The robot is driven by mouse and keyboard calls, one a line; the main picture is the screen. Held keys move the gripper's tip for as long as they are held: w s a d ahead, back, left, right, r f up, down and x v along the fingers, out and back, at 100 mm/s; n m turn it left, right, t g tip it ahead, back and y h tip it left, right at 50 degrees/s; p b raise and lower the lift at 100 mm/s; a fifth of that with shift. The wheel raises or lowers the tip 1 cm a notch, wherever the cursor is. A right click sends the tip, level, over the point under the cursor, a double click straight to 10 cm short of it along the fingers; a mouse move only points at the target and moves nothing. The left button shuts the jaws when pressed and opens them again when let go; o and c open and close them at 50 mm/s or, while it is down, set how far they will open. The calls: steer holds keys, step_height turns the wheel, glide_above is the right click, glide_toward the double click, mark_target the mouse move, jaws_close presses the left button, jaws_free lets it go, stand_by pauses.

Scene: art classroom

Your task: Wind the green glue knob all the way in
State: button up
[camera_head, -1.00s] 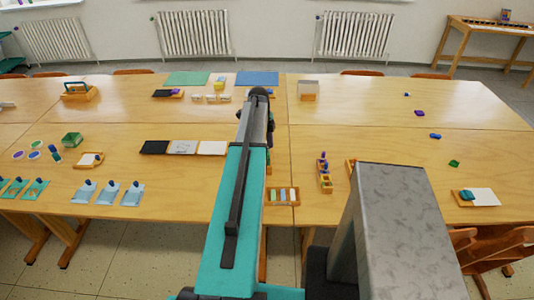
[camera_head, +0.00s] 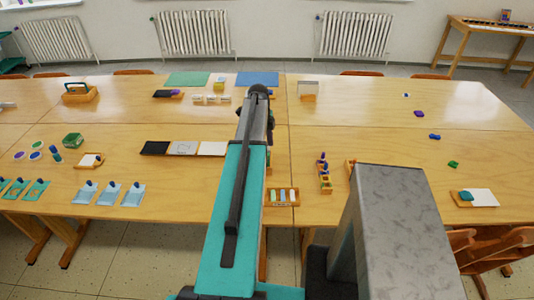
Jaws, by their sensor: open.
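I cannot pick out the green glue knob with certainty. A small wooden tray (camera_head: 282,204) at the front edge of the table, just right of my arm, holds several pale upright pieces, too small to read. A small dark green piece (camera_head: 453,164) lies alone on the right table. My arm reaches away over the table in the middle of the view. Its far end hides my gripper's fingers and whatever is directly below them.
A wooden rack (camera_head: 325,187) with small coloured pieces stands right of the tray. Black, grey and white sheets (camera_head: 183,148) lie left of my arm. Light blue cards (camera_head: 133,195) line the left front edge. The right table (camera_head: 390,135) is mostly clear.

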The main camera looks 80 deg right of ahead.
steer(key=shift+r+p, duration=1)
steer(key=shift+r, duration=1.15)
steer(key=shift+w, duration=0.1)
